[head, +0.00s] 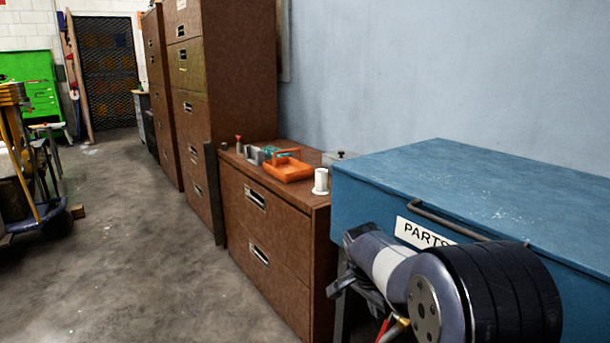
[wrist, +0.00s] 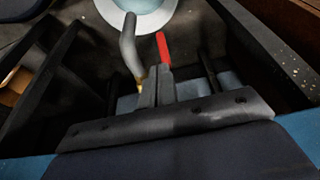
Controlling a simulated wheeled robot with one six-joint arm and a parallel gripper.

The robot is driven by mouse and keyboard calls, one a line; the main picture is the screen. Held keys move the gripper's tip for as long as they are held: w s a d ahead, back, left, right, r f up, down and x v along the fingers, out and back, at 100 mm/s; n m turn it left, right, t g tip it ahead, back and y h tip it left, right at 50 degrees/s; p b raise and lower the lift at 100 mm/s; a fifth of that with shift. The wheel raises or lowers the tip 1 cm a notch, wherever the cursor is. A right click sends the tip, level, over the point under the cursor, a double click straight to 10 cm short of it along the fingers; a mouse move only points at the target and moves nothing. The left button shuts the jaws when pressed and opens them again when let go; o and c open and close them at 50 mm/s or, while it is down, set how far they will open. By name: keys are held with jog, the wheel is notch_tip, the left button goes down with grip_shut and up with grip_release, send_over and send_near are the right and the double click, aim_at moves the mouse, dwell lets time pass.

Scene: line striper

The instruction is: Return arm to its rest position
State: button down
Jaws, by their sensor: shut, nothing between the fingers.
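My gripper (wrist: 157,76) shows in the wrist view, its two grey fingers together with nothing between them. A red handle-like part (wrist: 163,48) and a curved grey tube (wrist: 129,45) with a brass-coloured end lie just beyond the fingertips. I cannot tell whether they touch the fingers. My arm (head: 480,295) fills the lower right of the head view, in front of the blue parts chest (head: 470,195). A bit of red (head: 383,328) shows under my arm at the bottom edge.
A low brown cabinet (head: 262,222) stands left of the chest, with an orange tray (head: 287,172) and a white cylinder (head: 321,181) on top. Tall brown cabinets (head: 230,75) stand behind. A cart (head: 30,180) is at far left. The concrete floor (head: 130,260) between is clear.

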jog(key=p+v, duration=0.3)
jog(key=v, duration=0.7)
jog(key=shift+d+r, duration=0.15)
jog(key=shift+r, duration=0.15)
